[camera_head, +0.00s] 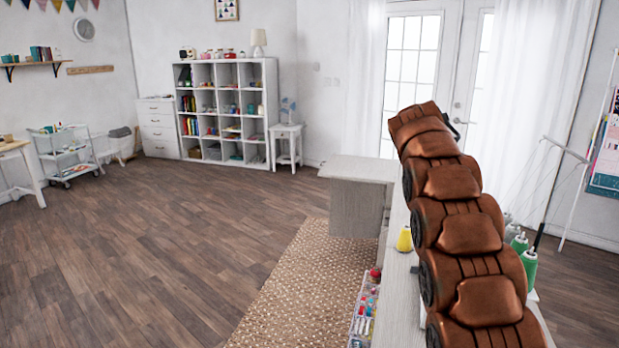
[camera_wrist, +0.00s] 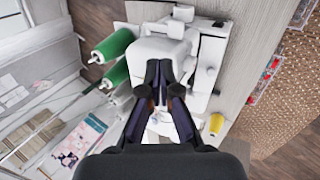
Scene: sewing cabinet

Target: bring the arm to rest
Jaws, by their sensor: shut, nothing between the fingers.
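My gripper (camera_wrist: 163,85) shows in the wrist view with its dark fingers brought together and nothing between them. It points down over a white sewing machine (camera_wrist: 210,50) on the cabinet top. I cannot tell how far above the machine the fingertips are. In the head view my copper-coloured arm (camera_head: 470,230) reaches out over the cabinet (camera_head: 365,170) and hides most of the machine. My gripper does not show in the head view.
Green thread cones (camera_head: 529,265) stand right of my arm, and a yellow spool (camera_head: 404,240) stands left of it. An open drawer of sewing supplies (camera_head: 362,315) juts out at the cabinet's left side, over a woven rug (camera_head: 290,300). The wooden floor (camera_head: 160,240) on the left is clear.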

